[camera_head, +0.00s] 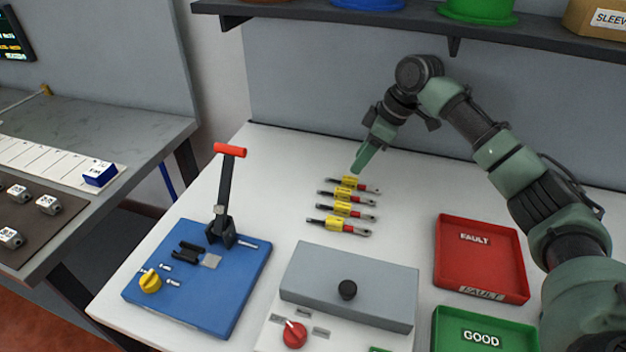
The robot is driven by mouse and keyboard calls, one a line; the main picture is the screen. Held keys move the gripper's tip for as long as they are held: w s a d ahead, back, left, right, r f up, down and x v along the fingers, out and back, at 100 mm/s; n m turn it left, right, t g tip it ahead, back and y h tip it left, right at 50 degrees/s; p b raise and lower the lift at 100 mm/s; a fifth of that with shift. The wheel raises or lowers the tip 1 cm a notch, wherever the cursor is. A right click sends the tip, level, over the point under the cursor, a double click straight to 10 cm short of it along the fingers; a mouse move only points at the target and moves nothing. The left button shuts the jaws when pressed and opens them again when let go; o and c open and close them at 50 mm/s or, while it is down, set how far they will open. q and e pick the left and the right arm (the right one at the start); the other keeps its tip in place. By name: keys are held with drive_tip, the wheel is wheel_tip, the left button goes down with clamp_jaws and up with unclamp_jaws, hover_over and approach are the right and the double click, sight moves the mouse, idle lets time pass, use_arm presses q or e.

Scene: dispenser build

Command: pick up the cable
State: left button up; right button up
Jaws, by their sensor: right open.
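Several short cables lie in a column on the white table (265,170), each with a yellow sleeve, red and black parts and a metal end. The farthest cable (348,182) is partly covered by my right gripper. Below it lie a second cable (347,197), a third (341,209) and the nearest one (340,225). My right gripper (361,162) is open and points down at the farthest cable; I cannot tell if it touches it. My left gripper is out of view.
A blue fixture (200,300) with a red-handled lever stands left, and a grey box (345,280) with a black knob in front. A red FAULT tray (480,258) and green GOOD tray (480,335) are right. A shelf (400,28) overhangs the back.

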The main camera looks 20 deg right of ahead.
sight(353, 179)
drive_tip(key=shift+s+d+f, duration=0.2)
drive_tip(key=shift+s+f, duration=0.45)
drive_tip(key=shift+s, duration=0.05)
drive_tip(key=shift+p+x, duration=0.4)
drive_tip(key=shift+x, duration=0.65)
drive_tip(key=x, duration=0.2)
drive_tip(key=shift+w+a+f, duration=0.25)
drive_tip(key=shift+f, duration=0.3)
drive_tip(key=shift+w, duration=0.1)
drive_tip(key=c, duration=0.6)
clamp_jaws()
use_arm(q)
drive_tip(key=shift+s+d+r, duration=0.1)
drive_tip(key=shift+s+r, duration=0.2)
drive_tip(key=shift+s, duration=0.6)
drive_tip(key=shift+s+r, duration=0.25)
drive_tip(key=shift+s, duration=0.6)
